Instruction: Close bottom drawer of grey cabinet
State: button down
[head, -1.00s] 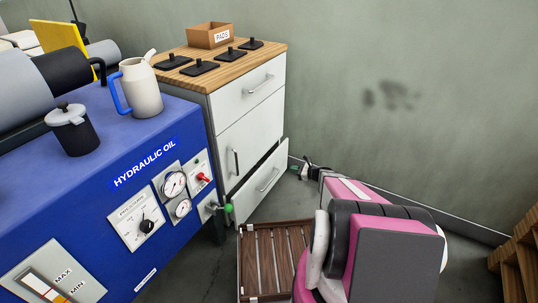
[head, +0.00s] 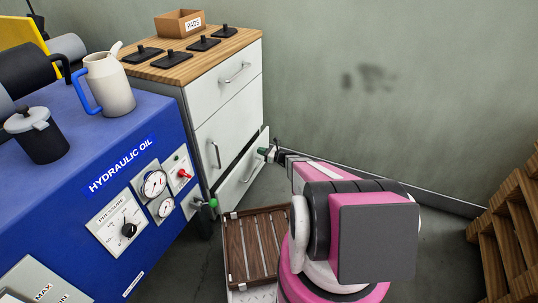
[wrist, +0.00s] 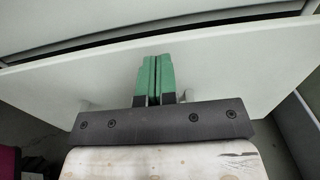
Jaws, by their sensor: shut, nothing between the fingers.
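The grey cabinet (head: 228,88) has a wooden top and pale fronts. Its bottom drawer (head: 234,186) stands partly out, its front proud of the fronts above. In the wrist view the drawer front (wrist: 225,65) spans the picture, with a dark gap above it. My gripper (head: 266,152) is at the upper right part of this front. Its green fingers (wrist: 155,75) are together, with nothing between them, and point at the drawer front. I cannot tell whether the tips touch it. The drawer handle is mostly hidden by my gripper in the wrist view.
A slatted wooden tray (head: 250,245) is in front of the cabinet. The wall is behind, and wooden slats (head: 510,225) stand at the right.

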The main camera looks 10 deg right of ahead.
aim_at(253, 148)
jog(key=shift+x, duration=1.45)
jog(key=shift+x, duration=1.35)
jog(key=shift+s+d, duration=0.1)
